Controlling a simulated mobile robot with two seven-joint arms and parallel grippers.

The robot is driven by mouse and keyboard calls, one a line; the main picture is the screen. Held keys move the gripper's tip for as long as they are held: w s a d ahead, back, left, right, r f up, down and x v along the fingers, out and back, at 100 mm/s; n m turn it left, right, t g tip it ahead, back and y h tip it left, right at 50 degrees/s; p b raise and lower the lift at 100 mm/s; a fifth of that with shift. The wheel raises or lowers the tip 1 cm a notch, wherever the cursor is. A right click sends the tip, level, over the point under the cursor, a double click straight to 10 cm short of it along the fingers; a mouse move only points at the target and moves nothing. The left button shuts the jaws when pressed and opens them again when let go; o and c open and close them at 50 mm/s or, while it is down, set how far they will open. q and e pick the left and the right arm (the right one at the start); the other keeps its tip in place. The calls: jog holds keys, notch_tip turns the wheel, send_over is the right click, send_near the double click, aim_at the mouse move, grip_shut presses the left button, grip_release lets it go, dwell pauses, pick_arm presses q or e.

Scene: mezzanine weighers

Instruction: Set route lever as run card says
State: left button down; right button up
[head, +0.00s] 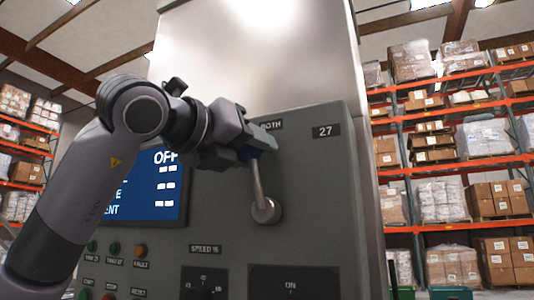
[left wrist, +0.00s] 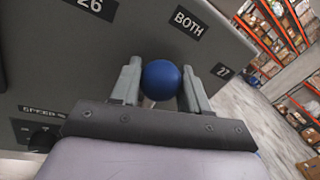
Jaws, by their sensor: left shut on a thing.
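The route lever (head: 260,190) stands on the grey panel, its shaft rising from a round pivot and leaning slightly left of upright, below the BOTH label (head: 271,125). My left gripper (head: 258,149) is shut on the lever's blue knob (left wrist: 161,80), which sits between the two fingers in the left wrist view. The 27 label (head: 326,131) is to the right of the lever. The 26 label (left wrist: 91,5) shows only in the left wrist view, cut by its edge. No run card is seen. My right gripper is not in view.
A blue screen (head: 150,190) reading OFF is partly hidden behind my left arm. Buttons (head: 114,248) and a SPEED % dial (head: 203,292) are lower on the panel. Racks with boxes (head: 490,200) stand beyond on both sides.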

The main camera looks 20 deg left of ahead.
pick_arm(q)
jog(key=shift+a+f+n+b, duration=0.2)
jog(key=shift+a+n+b, duration=0.05)
jog(key=shift+n+b, duration=0.05)
jog(key=shift+a+f+n+b, duration=0.35)
jog(key=shift+a+n+b, duration=0.3)
jog(key=shift+n+b, duration=0.4)
jog(key=a+n+b, duration=0.2)
jog(key=n, duration=0.1)
jog(key=shift+w+f+t+y+b, duration=0.1)
jog(key=shift+f+t+y+b, duration=0.2)
jog(key=shift+t, duration=0.1)
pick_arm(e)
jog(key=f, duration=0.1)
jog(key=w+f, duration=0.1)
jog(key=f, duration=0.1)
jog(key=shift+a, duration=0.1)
pick_arm(q)
jog(key=shift+f, duration=0.1)
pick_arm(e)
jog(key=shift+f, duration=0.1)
pick_arm(q)
jog(key=c, duration=0.6)
grip_release()
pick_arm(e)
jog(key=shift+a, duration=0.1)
